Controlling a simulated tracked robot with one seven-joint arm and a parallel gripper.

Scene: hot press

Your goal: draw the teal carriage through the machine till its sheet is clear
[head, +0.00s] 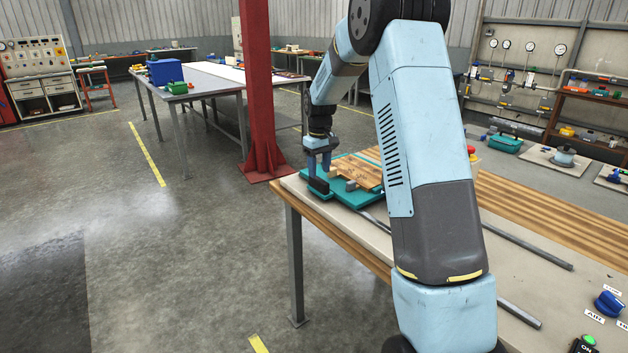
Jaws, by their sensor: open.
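The teal carriage (349,196) lies at the far left end of the bench, partly hidden behind my arm. A brown wooden-looking sheet (356,171) lies on it, its right part cut off from view by my arm. A dark block (318,187), perhaps a handle, shows at the carriage's left end. My gripper (319,172) points down just above this block, open. I cannot tell whether its fingers straddle the block or touch it. The press itself is not clearly visible; my arm covers the middle of the bench.
Two grey rails (525,244) run along the bench (590,268). A blue knob (608,304) and a green button (585,343) sit at its near right. A red mushroom button (471,151) shows behind my arm. A red column (259,90) stands behind the gripper; open floor lies left.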

